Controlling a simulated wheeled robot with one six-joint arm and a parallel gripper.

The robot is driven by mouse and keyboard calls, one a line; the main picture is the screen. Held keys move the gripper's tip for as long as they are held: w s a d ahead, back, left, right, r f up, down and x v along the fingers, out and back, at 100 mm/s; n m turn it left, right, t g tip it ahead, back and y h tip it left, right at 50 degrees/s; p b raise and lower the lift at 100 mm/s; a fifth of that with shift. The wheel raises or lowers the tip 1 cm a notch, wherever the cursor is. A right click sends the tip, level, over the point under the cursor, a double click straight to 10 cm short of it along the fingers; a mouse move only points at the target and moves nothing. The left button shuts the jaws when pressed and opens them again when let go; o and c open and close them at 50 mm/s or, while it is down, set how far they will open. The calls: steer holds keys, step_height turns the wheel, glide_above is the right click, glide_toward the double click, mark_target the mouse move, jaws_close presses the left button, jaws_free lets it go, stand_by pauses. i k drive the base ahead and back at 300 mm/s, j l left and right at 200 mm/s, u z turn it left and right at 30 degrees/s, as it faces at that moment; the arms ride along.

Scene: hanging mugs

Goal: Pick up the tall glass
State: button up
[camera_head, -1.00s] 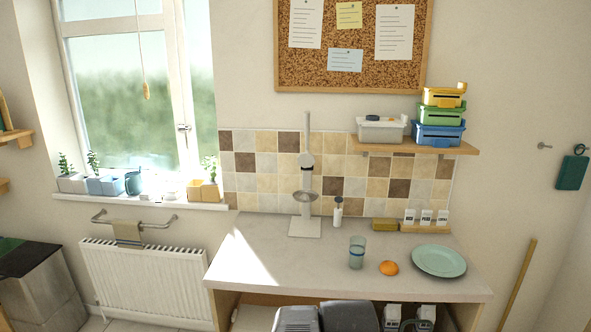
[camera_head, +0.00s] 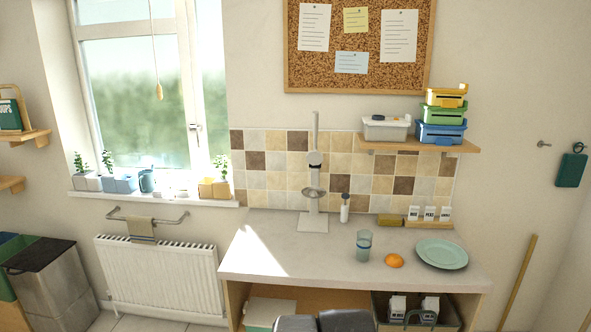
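The tall glass (camera_head: 363,246) is a clear bluish tumbler standing upright on the pale counter (camera_head: 290,262), near its front edge and right of the middle. An orange (camera_head: 394,261) lies just to its right, a small gap apart. My gripper is not in view. Two dark grey rounded shapes at the bottom middle edge look like parts of my own body.
A green plate (camera_head: 442,254) lies right of the orange. A silver and white stand (camera_head: 313,222) and a small brush holder (camera_head: 345,212) are behind the glass. A shelf (camera_head: 420,145) with boxes hangs above. The left counter is clear.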

mark_target(364, 247)
steer(key=i+l+u, duration=0.15)
steer(key=i+l, duration=0.35)
steer(key=i+l+u, duration=0.2)
steer(key=i+l, duration=0.3)
steer(key=l, duration=0.25)
